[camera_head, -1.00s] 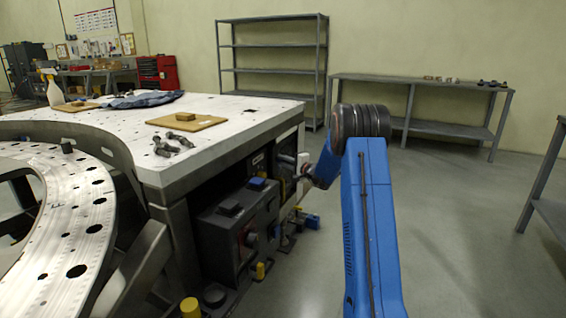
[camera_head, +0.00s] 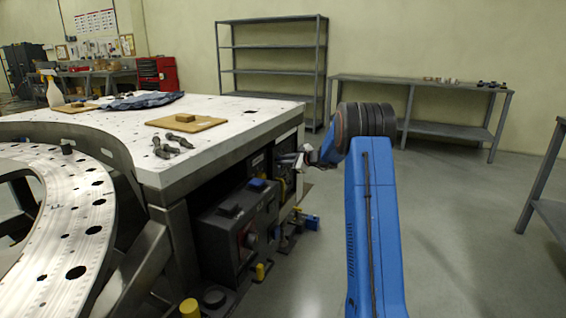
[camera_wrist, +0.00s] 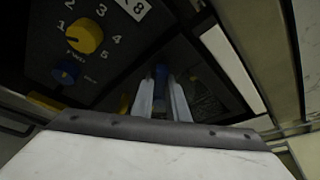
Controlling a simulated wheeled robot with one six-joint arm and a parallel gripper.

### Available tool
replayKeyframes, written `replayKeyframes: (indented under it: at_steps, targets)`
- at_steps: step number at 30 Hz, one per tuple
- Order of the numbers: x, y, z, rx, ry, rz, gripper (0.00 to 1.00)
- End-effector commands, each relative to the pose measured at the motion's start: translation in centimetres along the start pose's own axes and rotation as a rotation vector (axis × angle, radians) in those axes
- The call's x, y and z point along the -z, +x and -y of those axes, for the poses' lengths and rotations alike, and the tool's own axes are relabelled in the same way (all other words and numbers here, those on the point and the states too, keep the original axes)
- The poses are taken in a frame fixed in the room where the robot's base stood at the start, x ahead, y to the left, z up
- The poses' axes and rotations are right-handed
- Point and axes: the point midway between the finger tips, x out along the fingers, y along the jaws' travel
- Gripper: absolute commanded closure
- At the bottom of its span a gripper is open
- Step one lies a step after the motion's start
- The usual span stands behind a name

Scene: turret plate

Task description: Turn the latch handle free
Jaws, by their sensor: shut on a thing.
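My gripper (camera_wrist: 164,92) reaches into a dark panel (camera_wrist: 120,45) in the wrist view. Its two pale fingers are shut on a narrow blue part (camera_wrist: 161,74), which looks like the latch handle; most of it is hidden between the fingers. In the head view my gripper (camera_head: 290,161) is at the end side of the white-topped table (camera_head: 225,112), below the top. The handle cannot be made out there.
On the panel are a yellow numbered dial (camera_wrist: 84,36) and a blue knob (camera_wrist: 66,73), left of my fingers. The floor to the right is clear.

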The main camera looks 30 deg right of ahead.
Motion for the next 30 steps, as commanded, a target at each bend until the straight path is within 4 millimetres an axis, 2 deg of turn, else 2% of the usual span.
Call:
replayKeyframes:
  at_steps: [18, 30]
  targets:
    - [0.2, 0.06, 0.38, -0.196, 0.473, 0.001, 1.0]
    - [0.15, 0.07, 0.45, -0.25, 0.604, 0.001, 1.0]
